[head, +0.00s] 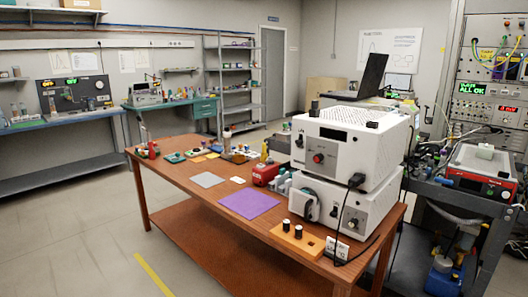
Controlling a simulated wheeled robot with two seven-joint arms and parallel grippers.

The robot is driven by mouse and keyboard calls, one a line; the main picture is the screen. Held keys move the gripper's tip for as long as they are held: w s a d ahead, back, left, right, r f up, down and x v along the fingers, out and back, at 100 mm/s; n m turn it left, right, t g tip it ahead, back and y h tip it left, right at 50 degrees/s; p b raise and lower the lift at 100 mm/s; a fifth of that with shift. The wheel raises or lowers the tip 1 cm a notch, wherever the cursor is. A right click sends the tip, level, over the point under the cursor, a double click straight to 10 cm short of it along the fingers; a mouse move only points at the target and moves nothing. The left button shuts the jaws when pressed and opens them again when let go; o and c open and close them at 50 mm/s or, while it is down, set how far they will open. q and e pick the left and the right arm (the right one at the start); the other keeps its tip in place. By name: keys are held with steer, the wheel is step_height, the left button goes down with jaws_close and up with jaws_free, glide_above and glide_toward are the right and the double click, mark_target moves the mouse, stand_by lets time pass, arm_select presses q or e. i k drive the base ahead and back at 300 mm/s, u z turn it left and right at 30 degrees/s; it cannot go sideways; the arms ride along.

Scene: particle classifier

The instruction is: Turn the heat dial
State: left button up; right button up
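A white two-unit machine stands at the right end of the wooden table. Its upper unit (352,128) carries a dark display and a red round knob (318,158) on the front. Its lower unit (375,205) has a round dark-rimmed part (309,210) and a small dial (353,223) on the front. A red and white device (485,172) stands on the dark bench at the right, with small front controls. I cannot tell which of these is the heat dial; no label is readable. Neither of my grippers is in view.
Open floor (70,230) lies at the left.

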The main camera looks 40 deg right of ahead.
mark_target(318, 157)
steer(key=z, duration=0.7)
steer(key=i, duration=1.35)
steer(key=z, duration=1.1)
